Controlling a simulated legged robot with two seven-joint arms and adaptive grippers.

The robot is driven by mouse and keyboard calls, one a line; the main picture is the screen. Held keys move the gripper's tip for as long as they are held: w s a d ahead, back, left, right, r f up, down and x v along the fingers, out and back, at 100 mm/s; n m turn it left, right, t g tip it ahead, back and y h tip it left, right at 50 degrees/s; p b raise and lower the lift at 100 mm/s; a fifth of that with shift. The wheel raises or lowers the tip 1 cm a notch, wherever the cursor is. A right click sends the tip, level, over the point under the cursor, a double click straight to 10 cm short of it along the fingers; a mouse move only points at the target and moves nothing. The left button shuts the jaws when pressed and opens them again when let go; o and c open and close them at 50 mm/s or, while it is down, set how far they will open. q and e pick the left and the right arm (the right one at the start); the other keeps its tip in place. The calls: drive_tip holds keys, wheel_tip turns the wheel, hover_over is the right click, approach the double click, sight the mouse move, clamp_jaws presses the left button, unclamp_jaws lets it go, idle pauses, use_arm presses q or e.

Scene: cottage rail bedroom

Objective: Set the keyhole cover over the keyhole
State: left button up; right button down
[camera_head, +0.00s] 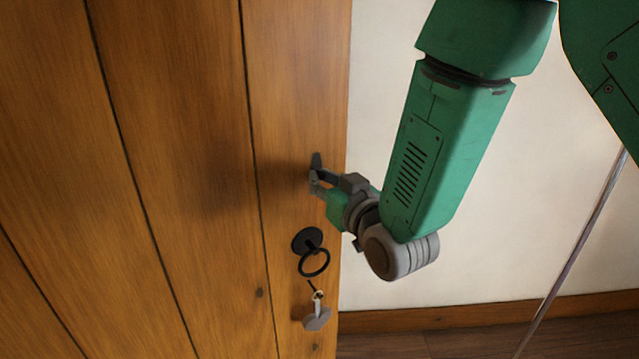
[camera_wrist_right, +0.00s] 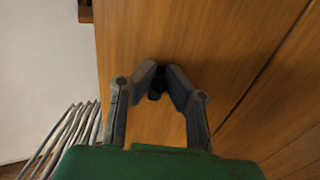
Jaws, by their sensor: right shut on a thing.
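The light grey keyhole cover (camera_head: 317,318) hangs from a small pivot low on the wooden door (camera_head: 190,130). A small dark slot that looks like the keyhole (camera_head: 311,286) shows uncovered just above the cover. My right gripper (camera_head: 316,174) is at the door's edge strip, above the ring handle and well above the cover. In the right wrist view its fingertips (camera_wrist_right: 161,72) are close together on a small dark fitting (camera_wrist_right: 155,95) against the wood; the fingers partly hide it. The cover is not seen there. My left gripper is in neither view.
A black ring handle (camera_head: 314,262) on a round plate sits between my right gripper and the cover. A white wall (camera_head: 480,200) with a wooden baseboard (camera_head: 480,314) stands right of the door. Pale slats (camera_wrist_right: 65,140) show in the wrist view.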

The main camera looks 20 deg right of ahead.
drive_tip(key=shift+w+r, duration=0.1)
drive_tip(key=shift+r, duration=0.35)
drive_tip(key=c, duration=1.7)
unclamp_jaws()
drive_tip(key=shift+o, duration=0.8)
drive_tip(key=shift+s, duration=0.25)
drive_tip(key=shift+f, duration=0.15)
